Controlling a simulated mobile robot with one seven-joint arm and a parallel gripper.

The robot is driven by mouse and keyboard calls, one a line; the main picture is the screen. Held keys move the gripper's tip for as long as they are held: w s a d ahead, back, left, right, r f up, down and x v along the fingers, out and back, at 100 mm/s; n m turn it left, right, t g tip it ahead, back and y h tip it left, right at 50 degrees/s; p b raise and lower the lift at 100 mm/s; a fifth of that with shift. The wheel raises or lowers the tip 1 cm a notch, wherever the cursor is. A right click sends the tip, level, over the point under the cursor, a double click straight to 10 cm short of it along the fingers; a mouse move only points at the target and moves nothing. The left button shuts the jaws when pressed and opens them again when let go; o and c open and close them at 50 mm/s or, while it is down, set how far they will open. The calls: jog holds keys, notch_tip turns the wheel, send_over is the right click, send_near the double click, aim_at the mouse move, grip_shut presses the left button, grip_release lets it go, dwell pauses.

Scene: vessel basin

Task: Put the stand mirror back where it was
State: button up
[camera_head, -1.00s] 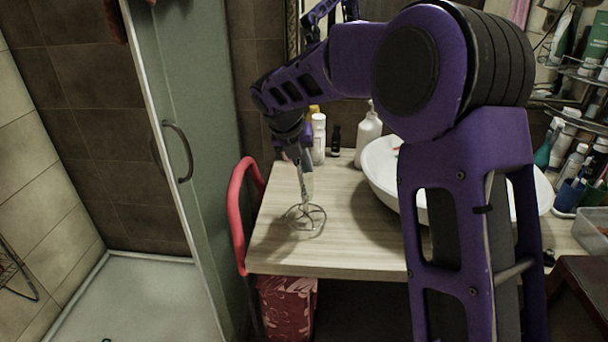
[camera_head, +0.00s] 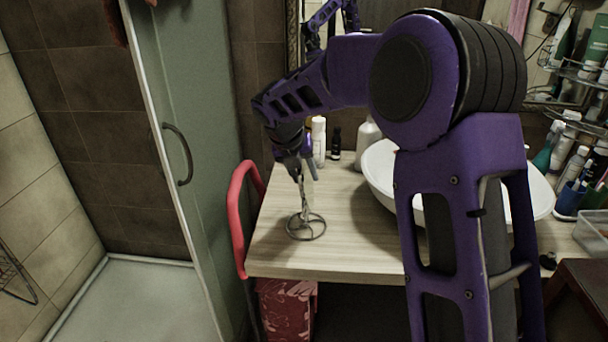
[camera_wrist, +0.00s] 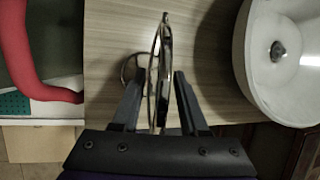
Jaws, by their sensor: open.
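The stand mirror (camera_head: 305,225) stands on the wooden countertop (camera_head: 350,248), left of the basin, its round wire base resting on the top. In the wrist view the mirror (camera_wrist: 165,38) shows nearly edge-on as a thin metal rim, with part of its ring base to the left. My gripper (camera_wrist: 158,82) is open, with one finger on each side of the mirror and visible gaps between. In the head view my gripper (camera_head: 305,178) is above the base, around the upper part of the mirror, which it partly hides.
A white basin (camera_head: 380,170) is to the right. Bottles (camera_head: 318,142) stand at the back, behind my gripper. A red rail (camera_head: 238,215) runs along the counter's left edge, beside the glass shower door (camera_head: 185,100).

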jog(key=p+v, duration=0.1)
jog(key=v, duration=1.1)
jog(key=shift+p, duration=0.3)
